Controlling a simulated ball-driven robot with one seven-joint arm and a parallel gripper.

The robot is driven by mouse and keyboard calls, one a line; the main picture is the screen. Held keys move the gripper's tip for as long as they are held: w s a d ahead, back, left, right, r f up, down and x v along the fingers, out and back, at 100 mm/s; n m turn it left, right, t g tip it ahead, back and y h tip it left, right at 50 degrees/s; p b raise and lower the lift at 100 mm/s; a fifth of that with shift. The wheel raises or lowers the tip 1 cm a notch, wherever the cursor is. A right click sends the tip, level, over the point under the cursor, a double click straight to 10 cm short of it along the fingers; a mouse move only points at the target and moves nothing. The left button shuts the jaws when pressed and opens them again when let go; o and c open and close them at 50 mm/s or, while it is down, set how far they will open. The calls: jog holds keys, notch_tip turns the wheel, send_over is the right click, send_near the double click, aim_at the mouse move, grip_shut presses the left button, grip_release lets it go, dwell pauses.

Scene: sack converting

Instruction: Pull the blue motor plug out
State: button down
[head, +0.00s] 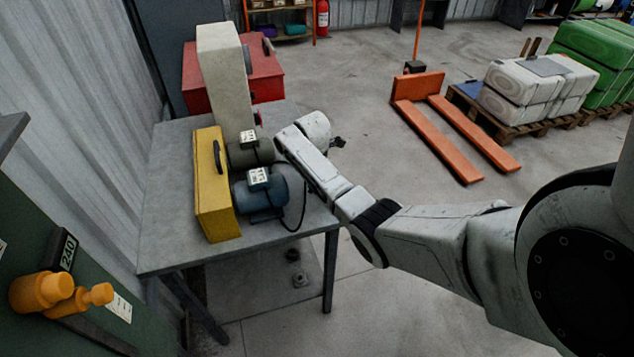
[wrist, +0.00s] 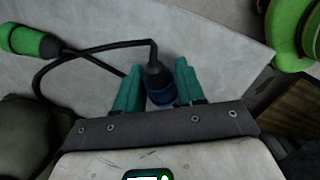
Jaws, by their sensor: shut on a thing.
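In the wrist view, the blue plug (wrist: 160,92) with a dark neck stands between the two teal fingers of my gripper (wrist: 157,84). My gripper is shut on it. A black cable leaves the neck. The plug's lower end is hidden by my gripper, so I cannot tell whether it sits in a socket. In the head view, the blue motor (head: 268,200) is on the grey table (head: 165,200), with a black cable looping at its right side. My arm hides the plug and the fingers there.
A green plug (wrist: 30,42) lies at the upper left of the wrist view.

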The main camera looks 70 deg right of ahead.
jog(key=shift+f, duration=0.2)
jog(key=c, duration=0.6)
grip_release()
jog(key=r, duration=1)
jog(key=shift+w+a+r, duration=0.15)
jog(key=shift+a+r, duration=0.25)
